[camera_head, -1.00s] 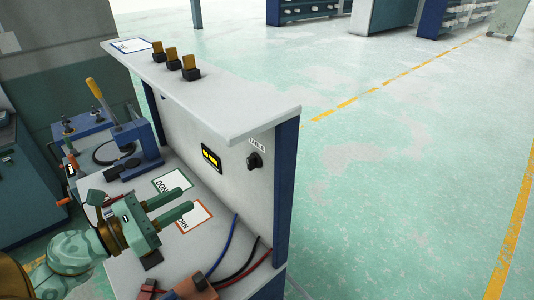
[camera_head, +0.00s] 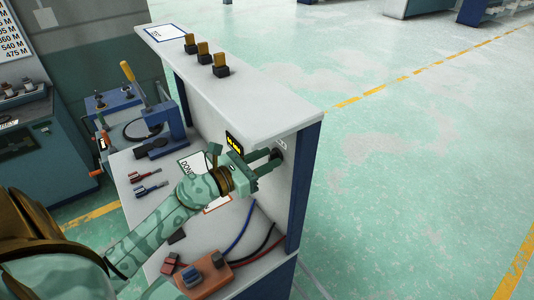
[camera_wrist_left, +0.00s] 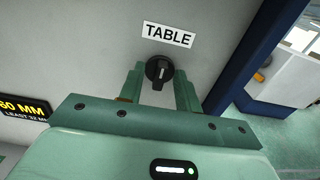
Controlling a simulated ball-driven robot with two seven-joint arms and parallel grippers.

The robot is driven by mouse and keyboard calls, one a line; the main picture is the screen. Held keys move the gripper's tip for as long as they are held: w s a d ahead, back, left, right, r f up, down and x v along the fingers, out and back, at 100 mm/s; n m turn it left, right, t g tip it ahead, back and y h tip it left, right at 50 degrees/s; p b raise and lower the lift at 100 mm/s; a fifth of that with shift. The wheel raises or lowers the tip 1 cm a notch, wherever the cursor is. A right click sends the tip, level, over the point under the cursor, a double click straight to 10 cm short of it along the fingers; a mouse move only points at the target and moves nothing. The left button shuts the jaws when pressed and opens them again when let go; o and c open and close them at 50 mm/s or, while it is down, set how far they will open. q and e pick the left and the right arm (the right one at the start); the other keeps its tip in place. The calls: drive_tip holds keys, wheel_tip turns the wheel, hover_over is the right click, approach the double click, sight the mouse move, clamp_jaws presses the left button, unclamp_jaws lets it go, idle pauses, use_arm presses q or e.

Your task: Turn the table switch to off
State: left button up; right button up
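The table switch is a black rotary knob (camera_wrist_left: 159,72) on the grey panel, right below a white label reading TABLE (camera_wrist_left: 168,35). In the wrist view its pale mark runs roughly up and down. In the head view the knob (camera_head: 277,155) is partly hidden by my left gripper (camera_head: 265,161). My left gripper's two green fingers are spread, one on each side of the knob in the wrist view. A gap seems to show beside the knob; I cannot tell whether either finger touches it. My right gripper is not in view.
A yellow-on-black display (camera_head: 234,144) sits left of the switch. The panel's blue end post (camera_head: 306,180) stands to its right. Below are an orange block (camera_head: 205,277) and blue, black and red cables. A blue lever press (camera_head: 168,122) stands further left.

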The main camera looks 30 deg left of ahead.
use_arm(q)
drive_tip(key=shift+w+d, duration=0.15)
drive_tip(key=shift+w, duration=0.2)
clamp_jaws()
